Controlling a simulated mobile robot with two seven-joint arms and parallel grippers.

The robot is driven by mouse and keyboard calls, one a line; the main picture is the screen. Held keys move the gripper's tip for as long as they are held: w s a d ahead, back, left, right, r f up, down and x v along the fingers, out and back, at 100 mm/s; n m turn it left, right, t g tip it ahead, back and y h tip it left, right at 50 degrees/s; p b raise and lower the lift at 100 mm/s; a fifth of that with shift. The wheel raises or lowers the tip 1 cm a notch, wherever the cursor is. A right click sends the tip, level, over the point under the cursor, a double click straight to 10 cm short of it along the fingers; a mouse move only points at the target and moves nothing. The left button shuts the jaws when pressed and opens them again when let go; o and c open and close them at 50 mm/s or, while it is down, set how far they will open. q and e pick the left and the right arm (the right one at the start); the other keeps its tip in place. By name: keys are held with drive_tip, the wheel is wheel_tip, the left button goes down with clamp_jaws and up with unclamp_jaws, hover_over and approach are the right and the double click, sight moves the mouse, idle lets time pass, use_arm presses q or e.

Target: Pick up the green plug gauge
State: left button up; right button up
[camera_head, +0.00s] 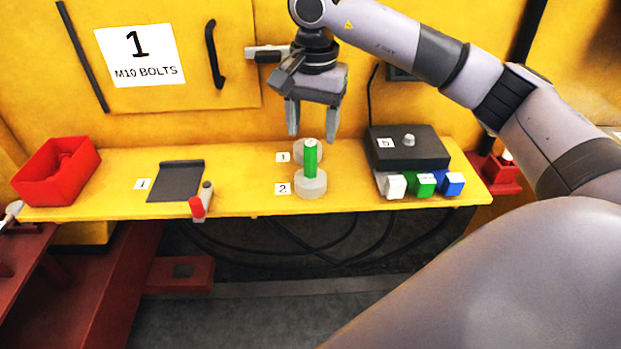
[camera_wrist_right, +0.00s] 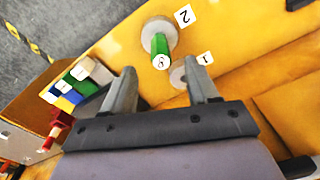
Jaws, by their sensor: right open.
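The green plug gauge (camera_head: 310,158) stands upright in the pale round holder (camera_head: 311,189) beside label 2, on the yellow shelf. A second pale round holder (camera_head: 301,151) beside label 1 sits behind it, partly covered by the gauge. My right gripper (camera_head: 312,137) is open and empty, pointing down, above and behind the gauge. In the right wrist view the green gauge (camera_wrist_right: 161,52) lies ahead of the two open fingertips (camera_wrist_right: 162,80), with nothing between the fingers but part of the label 1 holder (camera_wrist_right: 180,76). My left gripper is not in view.
A dark box (camera_head: 408,147) with white, green and blue blocks stands on the right of the shelf. A red bin (camera_head: 57,171) is at the left. A dark plate (camera_head: 175,181) and a red-tipped piece (camera_head: 197,208) lie between. The yellow wall is close behind.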

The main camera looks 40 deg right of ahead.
sight(311, 163)
drive_tip(key=shift+w+f+m, duration=0.1)
drive_tip(key=shift+f+m, duration=0.5)
drive_tip(key=shift+f, duration=0.3)
wheel_tip(311, 163, down, 7)
drive_tip(key=shift+a+r+p, duration=0.1)
drive_tip(key=shift+p, duration=0.2)
clamp_jaws()
